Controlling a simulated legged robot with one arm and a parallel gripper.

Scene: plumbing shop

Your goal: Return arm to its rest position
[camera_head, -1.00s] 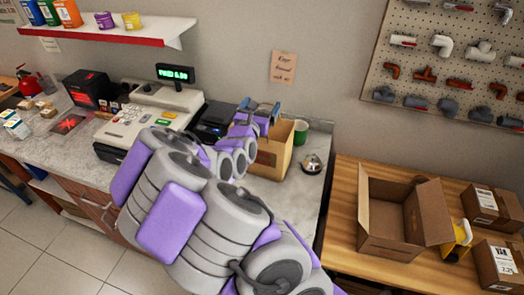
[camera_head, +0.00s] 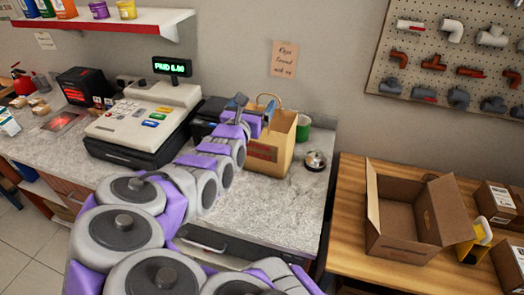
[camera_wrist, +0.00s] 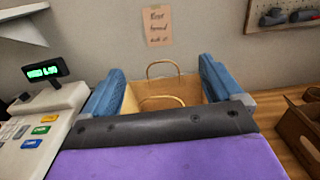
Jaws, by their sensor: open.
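My gripper (camera_head: 253,104) is in front of and a little above the brown paper bag (camera_head: 279,151) on the marble counter. In the wrist view its two blue fingers (camera_wrist: 163,88) are wide apart with nothing between them that they touch. The bag (camera_wrist: 163,91) with its twisted handles shows beyond, between the fingers. My purple and grey arm reaches from the bottom of the head view up over the counter, and it hides part of the counter front.
The cash register (camera_head: 143,120) stands left of the arm, its display reading "PAID". A green cup (camera_head: 303,128) and a service bell (camera_head: 315,160) are right of the bag. An open cardboard box (camera_head: 405,225) sits on the wooden table. A shelf (camera_head: 110,24) hangs at upper left.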

